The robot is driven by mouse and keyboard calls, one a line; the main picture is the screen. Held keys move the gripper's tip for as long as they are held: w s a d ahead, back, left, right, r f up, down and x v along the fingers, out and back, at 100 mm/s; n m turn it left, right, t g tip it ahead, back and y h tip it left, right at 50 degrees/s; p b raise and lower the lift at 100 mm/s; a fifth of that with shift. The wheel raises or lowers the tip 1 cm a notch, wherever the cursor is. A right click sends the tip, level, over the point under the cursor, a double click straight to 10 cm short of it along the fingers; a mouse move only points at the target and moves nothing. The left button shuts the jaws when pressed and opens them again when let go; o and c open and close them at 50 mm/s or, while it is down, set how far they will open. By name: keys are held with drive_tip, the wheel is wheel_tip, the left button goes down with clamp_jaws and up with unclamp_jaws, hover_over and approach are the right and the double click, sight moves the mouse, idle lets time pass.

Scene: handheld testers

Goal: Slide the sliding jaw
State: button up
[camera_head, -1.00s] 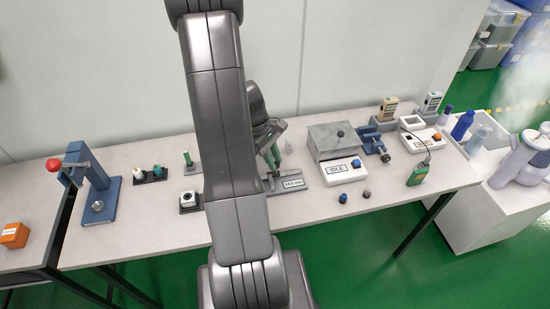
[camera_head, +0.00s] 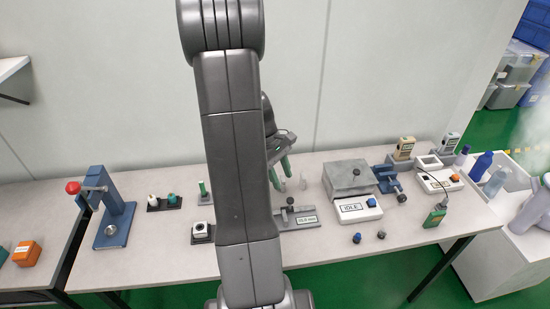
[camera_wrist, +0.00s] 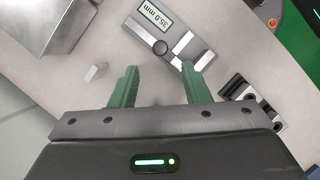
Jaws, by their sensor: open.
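The measuring gauge is a grey bar (camera_head: 297,222) with a small label plate. Its label reads "35.0 mm" in the wrist view (camera_wrist: 153,17). A dark round knob (camera_wrist: 160,46) sits on its sliding jaw, beside a pale block (camera_wrist: 183,41); the knob also shows in the head view (camera_head: 290,200). My gripper (camera_wrist: 160,75) is open and empty, with its two green fingers apart. In the wrist view the gauge lies just beyond the fingertips, and the right fingertip overlaps its end. In the head view my gripper (camera_head: 283,168) is above and behind the gauge, apart from it.
A small clear upright piece (camera_wrist: 96,72) stands left of the fingers in the wrist view. A black holder with a white block (camera_head: 201,232) is left of the gauge. The "IDLE" box (camera_head: 357,209) is to its right. My arm hides part of the table.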

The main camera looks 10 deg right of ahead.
sight(291, 199)
drive_tip(key=v, duration=0.7)
drive_tip(key=shift+f, duration=0.1)
drive_tip(key=x, duration=1.3)
drive_tip(key=shift+s+d+f, duration=0.2)
drive_tip(key=shift+f, duration=0.1)
drive_tip(key=shift+d, duration=0.2)
drive_tip(key=shift+w+a+r, duration=0.1)
drive_tip(key=shift+r, duration=0.25)
